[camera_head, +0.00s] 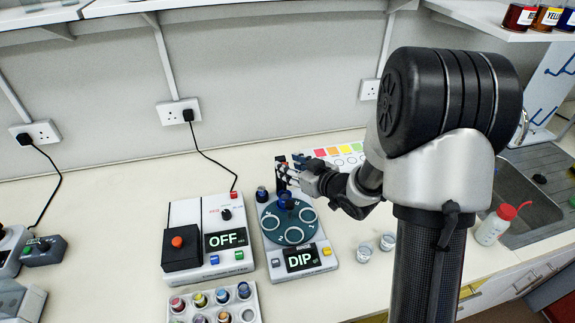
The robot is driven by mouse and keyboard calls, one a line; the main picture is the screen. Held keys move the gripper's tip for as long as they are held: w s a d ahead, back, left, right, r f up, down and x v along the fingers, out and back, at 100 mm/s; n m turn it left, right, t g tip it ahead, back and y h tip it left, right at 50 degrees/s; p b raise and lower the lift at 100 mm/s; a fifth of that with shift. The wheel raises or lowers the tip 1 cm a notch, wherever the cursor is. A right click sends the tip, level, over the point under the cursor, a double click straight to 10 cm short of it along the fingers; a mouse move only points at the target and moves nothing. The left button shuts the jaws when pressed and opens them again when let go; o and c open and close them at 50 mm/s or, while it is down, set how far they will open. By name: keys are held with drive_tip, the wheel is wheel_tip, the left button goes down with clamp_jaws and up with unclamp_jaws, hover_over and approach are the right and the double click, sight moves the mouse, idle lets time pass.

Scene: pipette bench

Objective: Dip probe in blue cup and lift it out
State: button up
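A small dark blue cup (286,201) stands at the back of the plate. Another small dark blue item (262,194) is at the device's back left corner. My gripper (285,172) is just behind and above the blue cup, coming in from the right. A dark upright piece shows at its fingertips; it is too small to tell whether this is the probe or whether the fingers hold it.
Left of the dip device is a white unit (212,208) with an "OFF" screen and a red button. A tray of coloured pots (250,289) sits in front. Two clear cups (364,253) stand right of the device. A red-capped bottle (492,228) is near the sink (514,196).

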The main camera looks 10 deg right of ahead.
drive_tip(key=v, duration=0.9)
drive_tip(key=shift+s+d, duration=0.15)
drive_tip(key=shift+s, duration=0.15)
drive_tip(key=shift+r, duration=0.15)
drive_tip(key=s+d+r+m+g+h, duration=0.2)
drive_tip(key=s+d+r+m+h, duration=0.1)
drive_tip(key=s+d+r+h, duration=0.3)
drive_tip(key=s+a+g, duration=0.2)
drive_tip(key=s+a, duration=0.1)
drive_tip(key=s, duration=0.3)
drive_tip(key=s+a+r+m+g, duration=0.1)
drive_tip(key=s+a+g, duration=0.1)
drive_tip(key=s+a, duration=0.2)
drive_tip(key=s+a+g+y, duration=0.1)
drive_tip(key=s+a, duration=0.2)
drive_tip(key=s, duration=0.7)
drive_tip(key=shift+a+r+g+b, duration=0.4)
drive_tip(key=shift+b, duration=0.05)
